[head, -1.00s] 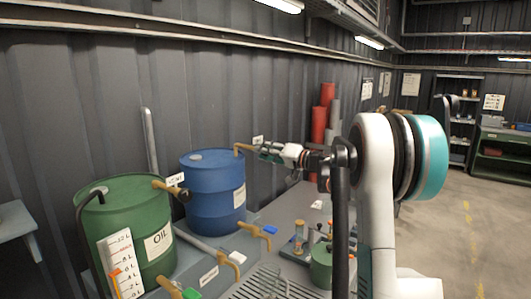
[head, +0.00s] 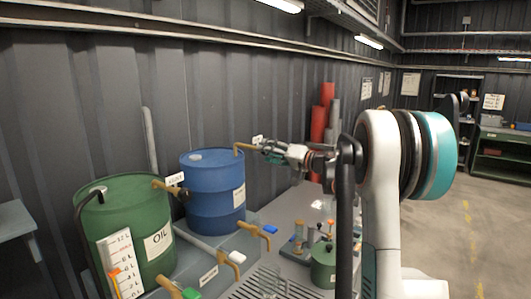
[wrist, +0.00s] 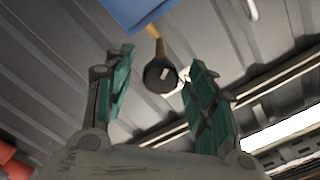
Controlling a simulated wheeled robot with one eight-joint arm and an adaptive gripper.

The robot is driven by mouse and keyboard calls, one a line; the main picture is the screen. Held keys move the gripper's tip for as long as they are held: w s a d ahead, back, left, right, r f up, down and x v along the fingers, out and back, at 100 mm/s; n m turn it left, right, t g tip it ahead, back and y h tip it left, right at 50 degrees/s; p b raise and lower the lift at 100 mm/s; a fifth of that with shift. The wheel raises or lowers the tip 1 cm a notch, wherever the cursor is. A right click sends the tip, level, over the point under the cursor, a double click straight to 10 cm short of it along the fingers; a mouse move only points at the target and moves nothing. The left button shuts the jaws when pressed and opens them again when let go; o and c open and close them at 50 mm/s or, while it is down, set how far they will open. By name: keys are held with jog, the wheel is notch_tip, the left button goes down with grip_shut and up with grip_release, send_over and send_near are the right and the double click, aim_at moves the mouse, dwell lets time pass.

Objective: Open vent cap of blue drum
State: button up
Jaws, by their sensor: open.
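The blue drum (head: 212,200) stands at the back of the bench against the wall. A yellow pipe (head: 243,147) comes out from its top right edge towards my gripper (head: 265,148). In the wrist view, a dark round cap (wrist: 160,74) with a pale mark on its face sits at the end of the yellow pipe, with the blue drum (wrist: 138,12) behind. My gripper (wrist: 159,60) is open, one finger on each side of the cap, with gaps visible on both sides. In the head view, the gripper hides the cap.
A green oil drum (head: 127,225) with its own yellow pipe and dark cap stands to the left. Yellow taps, one with a blue handle (head: 269,228), are in front. Red and grey cylinders (head: 322,112) stand behind. The wall (head: 110,90) is close behind the drums.

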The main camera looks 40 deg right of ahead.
jog(key=v, duration=1)
